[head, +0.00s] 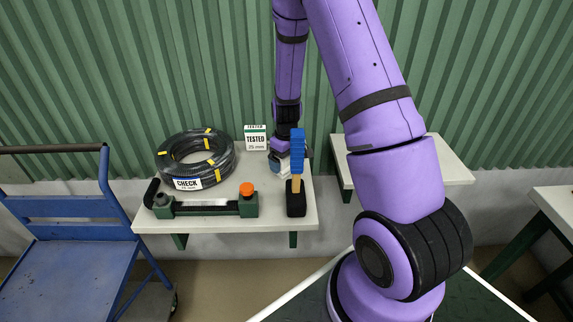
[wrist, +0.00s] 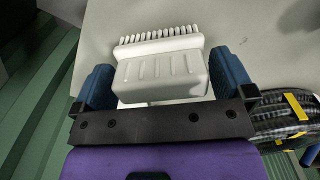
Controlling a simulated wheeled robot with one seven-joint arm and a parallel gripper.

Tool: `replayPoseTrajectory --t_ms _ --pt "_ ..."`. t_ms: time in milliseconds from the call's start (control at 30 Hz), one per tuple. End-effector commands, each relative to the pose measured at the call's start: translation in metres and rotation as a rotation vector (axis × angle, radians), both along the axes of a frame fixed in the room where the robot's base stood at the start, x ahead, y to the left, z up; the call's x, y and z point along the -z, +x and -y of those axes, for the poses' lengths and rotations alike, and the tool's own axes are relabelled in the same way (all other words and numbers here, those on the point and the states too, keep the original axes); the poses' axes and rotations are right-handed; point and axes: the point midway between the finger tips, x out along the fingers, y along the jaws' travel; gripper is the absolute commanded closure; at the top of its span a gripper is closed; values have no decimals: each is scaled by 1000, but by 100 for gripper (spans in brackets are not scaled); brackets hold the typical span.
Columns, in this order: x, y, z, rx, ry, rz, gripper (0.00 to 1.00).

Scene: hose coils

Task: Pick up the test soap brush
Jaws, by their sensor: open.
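A white brush (wrist: 163,75) with a ribbed grip block and a row of short white bristles shows in the wrist view over the pale shelf top. My gripper (wrist: 165,88) is open, with one blue finger on each side of the brush's block. The left finger is very near or touching the block; contact on either side cannot be told. In the head view my gripper (head: 280,163) is low over the back right of the shelf (head: 220,222). There the brush is mostly hidden by the gripper and the blue upright item.
A blue ribbed item (head: 297,150) on a wooden stem stands in a black base (head: 296,205), close by my gripper. A hose coil (head: 222,172), a "TESTED" sign (head: 255,138) and a green fixture (head: 248,206) share the shelf. A blue cart (head: 70,265) stands left.

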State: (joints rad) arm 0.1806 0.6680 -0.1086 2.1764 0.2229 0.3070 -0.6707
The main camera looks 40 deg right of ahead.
Motion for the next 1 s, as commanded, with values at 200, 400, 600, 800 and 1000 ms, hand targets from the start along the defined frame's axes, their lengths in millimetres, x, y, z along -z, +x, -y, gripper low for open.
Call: replayPoseTrajectory --t_ms 200,400,600,800,1000 --pt "19 0 0 1 1 1 0" --pt "20 0 0 1 1 1 0" --pt "20 0 0 1 1 1 34" --pt "20 0 0 1 1 1 39" --pt "10 1 0 1 1 3 39"
